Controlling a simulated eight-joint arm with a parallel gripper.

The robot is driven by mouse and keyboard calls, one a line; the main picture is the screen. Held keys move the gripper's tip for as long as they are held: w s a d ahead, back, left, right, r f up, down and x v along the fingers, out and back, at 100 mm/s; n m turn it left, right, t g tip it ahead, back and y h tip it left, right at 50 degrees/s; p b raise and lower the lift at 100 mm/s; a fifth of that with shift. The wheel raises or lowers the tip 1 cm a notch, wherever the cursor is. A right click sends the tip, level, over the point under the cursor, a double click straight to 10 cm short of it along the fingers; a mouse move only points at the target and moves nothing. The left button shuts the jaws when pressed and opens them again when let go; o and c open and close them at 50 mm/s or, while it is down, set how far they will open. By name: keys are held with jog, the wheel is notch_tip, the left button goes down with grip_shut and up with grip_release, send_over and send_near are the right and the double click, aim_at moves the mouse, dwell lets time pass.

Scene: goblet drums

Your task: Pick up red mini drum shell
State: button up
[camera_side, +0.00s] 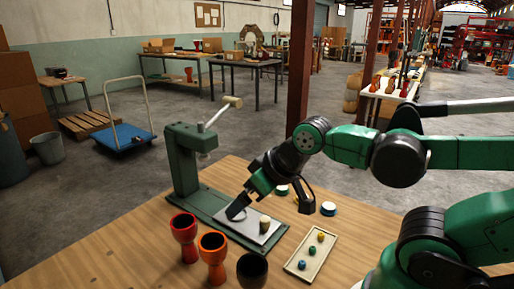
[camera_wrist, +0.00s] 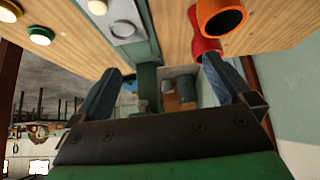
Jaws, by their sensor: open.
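The red mini drum shell (camera_side: 184,237) stands upright, open end up, at the left of the row on the wooden table in the side view. In the wrist view the red shell (camera_wrist: 203,45) shows by the right finger, partly hidden by it and the orange shell. An orange shell (camera_side: 213,257) stands just right of it, and shows in the wrist view (camera_wrist: 221,19). My gripper (camera_side: 271,204) is open and empty, over the green press base, right of and apart from the red shell. Its spread fingers (camera_wrist: 161,66) frame no shell between them.
A green press (camera_side: 183,165) with a lever stands behind the shells. A dark shell (camera_side: 252,270) is at the front edge. A shallow tray (camera_side: 294,268) with small coloured pieces lies to the right. Round white-topped discs (camera_side: 328,208) lie behind it.

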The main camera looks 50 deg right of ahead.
jog(key=m+g, duration=0.5)
jog(key=g, duration=0.2)
send_over(184, 223)
jog(key=s, duration=0.2)
jog(key=shift+w+a+f, duration=0.25)
jog(key=shift+f, duration=0.2)
jog(key=shift+w+a+f+m, duration=0.2)
jog(key=shift+f+m, duration=0.1)
jog(key=shift+f, duration=2.75)
grip_shut()
